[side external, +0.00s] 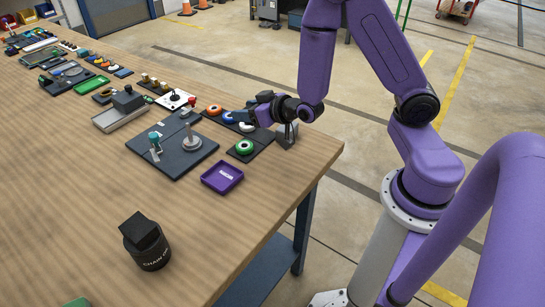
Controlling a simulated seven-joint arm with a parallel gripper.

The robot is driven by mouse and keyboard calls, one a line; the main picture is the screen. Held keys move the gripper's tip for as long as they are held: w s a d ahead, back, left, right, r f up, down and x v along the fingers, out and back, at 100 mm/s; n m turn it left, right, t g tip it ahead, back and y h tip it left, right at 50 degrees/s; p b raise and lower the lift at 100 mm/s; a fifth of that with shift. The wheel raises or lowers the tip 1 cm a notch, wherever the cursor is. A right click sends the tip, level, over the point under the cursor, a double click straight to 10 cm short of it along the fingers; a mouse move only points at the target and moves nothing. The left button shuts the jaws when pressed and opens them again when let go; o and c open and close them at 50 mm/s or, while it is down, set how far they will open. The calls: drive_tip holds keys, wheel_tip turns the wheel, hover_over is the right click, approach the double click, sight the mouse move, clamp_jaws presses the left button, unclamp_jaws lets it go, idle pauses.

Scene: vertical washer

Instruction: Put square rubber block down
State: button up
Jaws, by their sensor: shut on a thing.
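My gripper (262,108) is low over the table's right part, beside the dark washer boards. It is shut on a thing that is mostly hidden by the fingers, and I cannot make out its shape. A black square-topped block (139,230) sits tilted on a black round container (149,256) with white lettering, at the table's front. I cannot tell from this view which dark piece is the square rubber block.
A dark board (170,161) holds a teal-topped fixture (155,144) and a grey peg (191,139). A green ring (244,147) and other coloured rings lie near my gripper. A purple tray (222,177) is in front of them. The wooden table's (90,200) front-left area is clear.

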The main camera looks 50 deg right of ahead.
drive_tip(key=s+a+f, duration=0.1)
drive_tip(key=s+a, duration=0.4)
drive_tip(key=a, duration=0.1)
drive_tip(key=m+h, duration=0.1)
hover_over(264, 186)
drive_tip(key=shift+s+f, duration=0.1)
drive_tip(key=shift+f, duration=0.1)
drive_tip(key=shift+f, duration=4.85)
drive_tip(key=shift+a+f, duration=0.1)
drive_tip(key=shift+f, duration=0.05)
drive_tip(key=o, duration=1)
drive_tip(key=shift+o, duration=0.2)
